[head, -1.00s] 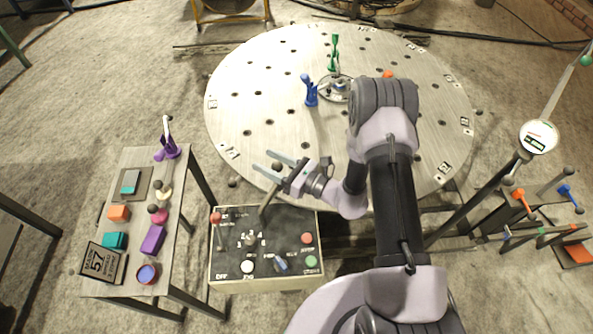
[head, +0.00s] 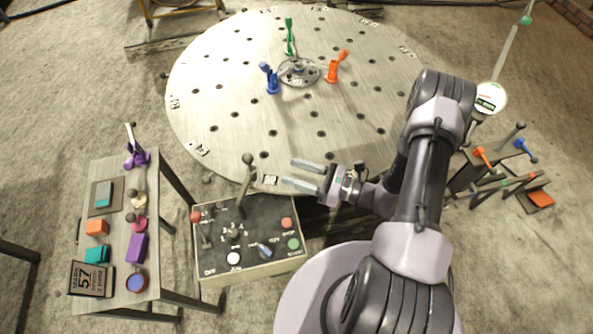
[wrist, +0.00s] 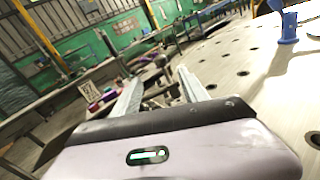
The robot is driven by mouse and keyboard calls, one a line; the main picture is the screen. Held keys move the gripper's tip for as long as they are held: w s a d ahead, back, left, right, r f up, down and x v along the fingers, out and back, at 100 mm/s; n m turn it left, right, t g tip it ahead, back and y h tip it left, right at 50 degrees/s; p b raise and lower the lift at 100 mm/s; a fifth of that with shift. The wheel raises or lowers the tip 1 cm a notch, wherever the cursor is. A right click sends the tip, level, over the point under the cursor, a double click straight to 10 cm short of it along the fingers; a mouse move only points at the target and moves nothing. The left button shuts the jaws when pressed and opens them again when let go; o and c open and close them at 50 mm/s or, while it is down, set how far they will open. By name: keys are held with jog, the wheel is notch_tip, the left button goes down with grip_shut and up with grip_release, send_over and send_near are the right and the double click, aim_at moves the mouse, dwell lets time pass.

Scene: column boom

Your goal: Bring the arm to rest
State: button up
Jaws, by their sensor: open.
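My gripper (head: 304,174) is open and empty in the head view, its two fingers pointing left. It hangs over the near edge of the round table (head: 215,75), to the right of the control box's tall lever (head: 247,180) and apart from it. In the wrist view the two fingers (wrist: 158,88) stand apart with nothing between them. My arm is bent, reaching up and then left from my base.
The control box (head: 225,275) stands below the gripper. A side table (head: 110,210) with blocks is at left. Blue (head: 271,80), orange (head: 335,68) and green (head: 289,38) clamps stand on the round table. A tool rack (head: 500,175) and a gauge (head: 490,98) are at right.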

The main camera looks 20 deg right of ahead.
jog(key=s+a+r+n+g+h+b, duration=0.1)
jog(key=s+a+r+n+g, duration=0.2)
jog(key=r+n+g, duration=0.4)
jog(key=s+a+r+n+g+h, duration=0.1)
jog(key=s+a+r+n+g, duration=0.25)
jog(key=r+n, duration=0.4)
jog(key=s+d+r+n+t+h, duration=0.2)
jog(key=s+r+n+h, duration=0.2)
jog(key=r+h, duration=0.1)
jog(key=s+d+r+n+t+h+b, duration=0.1)
jog(key=s+d+r+n+t+h, duration=0.1)
jog(key=r, duration=0.6)
jog(key=s+n+t+h, duration=0.1)
jog(key=s+n+h, duration=0.1)
jog(key=h, duration=0.1)
jog(key=shift+s+d+r+t+h, duration=0.2)
jog(key=shift+s+r+t+h, duration=0.05)
jog(key=shift+s+t+h, duration=0.1)
jog(key=shift+n, duration=0.25)
jog(key=shift+c, duration=0.2)
